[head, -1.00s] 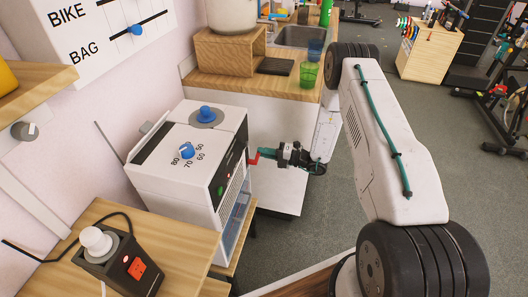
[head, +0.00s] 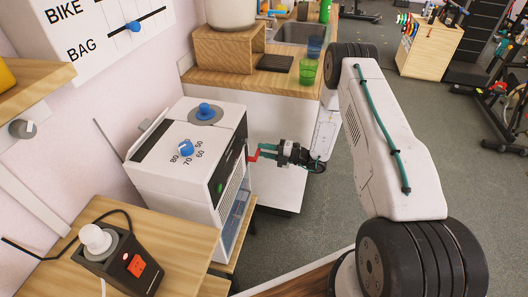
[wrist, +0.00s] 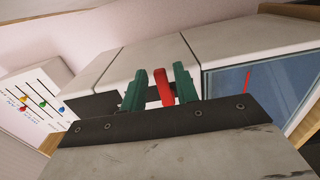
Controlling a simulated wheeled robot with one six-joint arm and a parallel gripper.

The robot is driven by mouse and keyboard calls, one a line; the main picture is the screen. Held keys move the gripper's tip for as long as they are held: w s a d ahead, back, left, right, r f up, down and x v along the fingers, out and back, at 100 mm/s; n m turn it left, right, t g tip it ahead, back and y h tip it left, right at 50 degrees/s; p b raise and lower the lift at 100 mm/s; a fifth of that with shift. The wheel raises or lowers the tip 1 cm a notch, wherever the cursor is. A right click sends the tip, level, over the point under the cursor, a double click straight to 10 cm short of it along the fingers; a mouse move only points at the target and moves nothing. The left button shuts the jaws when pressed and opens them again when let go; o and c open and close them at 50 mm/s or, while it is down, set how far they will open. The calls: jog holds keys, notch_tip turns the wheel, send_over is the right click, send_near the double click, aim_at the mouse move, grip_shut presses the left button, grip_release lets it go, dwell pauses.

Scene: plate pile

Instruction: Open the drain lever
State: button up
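The drain lever (head: 253,157) is a small red handle on the front of the white machine (head: 170,150), near its right edge in the head view. In the wrist view the red lever (wrist: 163,86) stands between the two green fingers of my gripper (wrist: 158,88), with a narrow gap on each side. In the head view my gripper (head: 267,151) reaches in from the right at the lever's height. Its fingers are apart and not closed on the lever. The lever's base is partly hidden.
A blue-tinted window (wrist: 262,92) lies right of the lever in the wrist view. A counter (head: 240,84) with cups stands behind. A wooden table (head: 185,240) is at front left.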

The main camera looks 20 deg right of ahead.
jog(key=shift+a, duration=0.15)
jog(key=v, duration=0.8)
jog(key=shift+a, duration=0.1)
dwell(0.4)
